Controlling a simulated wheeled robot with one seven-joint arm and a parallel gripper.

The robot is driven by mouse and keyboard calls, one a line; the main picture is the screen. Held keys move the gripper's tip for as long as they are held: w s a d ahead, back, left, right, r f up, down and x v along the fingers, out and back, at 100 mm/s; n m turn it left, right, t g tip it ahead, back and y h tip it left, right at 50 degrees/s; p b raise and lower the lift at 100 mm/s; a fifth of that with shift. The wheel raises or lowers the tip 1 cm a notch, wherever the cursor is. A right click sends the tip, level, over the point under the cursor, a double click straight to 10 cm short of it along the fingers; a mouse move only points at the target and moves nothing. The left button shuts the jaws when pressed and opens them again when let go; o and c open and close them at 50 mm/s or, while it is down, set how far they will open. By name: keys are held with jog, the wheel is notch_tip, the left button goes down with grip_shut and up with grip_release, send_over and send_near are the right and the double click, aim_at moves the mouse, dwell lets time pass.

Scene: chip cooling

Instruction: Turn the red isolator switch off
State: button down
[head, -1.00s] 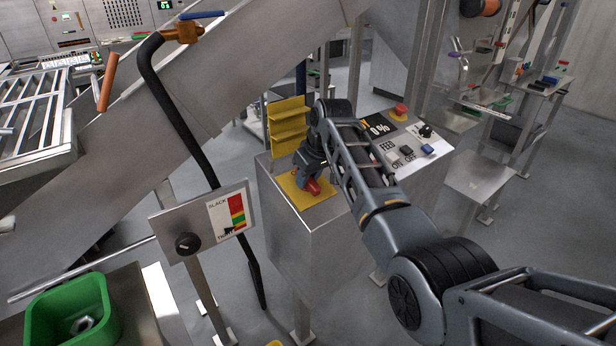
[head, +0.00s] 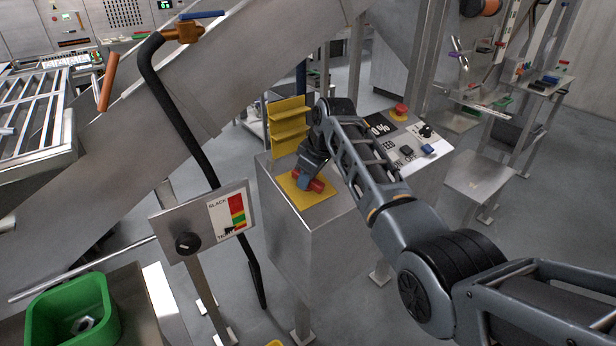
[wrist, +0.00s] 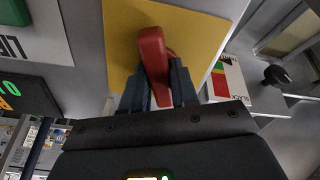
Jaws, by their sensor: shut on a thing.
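My gripper (head: 308,178) reaches down onto the switch from above. In the wrist view the two dark fingers of my gripper (wrist: 155,92) are closed on either side of the red handle. My gripper hides part of the switch in the head view.
Yellow holders (head: 288,125) stand behind the plate.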

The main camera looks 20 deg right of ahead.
aim_at(316, 183)
jog(key=n, duration=0.3)
jog(key=shift+n, duration=0.4)
jog(key=n+b, duration=0.1)
jog(key=n, duration=0.2)
jog(key=shift+f+n+g, duration=0.1)
jog(key=shift+n+g, duration=0.2)
jog(key=n+b, duration=0.2)
jog(key=n, duration=0.3)
jog(key=shift+s+n, duration=0.15)
jog(key=shift+n, duration=0.55)
jog(key=c, duration=1)
grip_release()
jog(key=shift+o, duration=0.2)
jog(key=shift+w+b+v, duration=0.2)
jog(key=shift+b+v, duration=0.2)
jog(key=shift+v, duration=3.55)
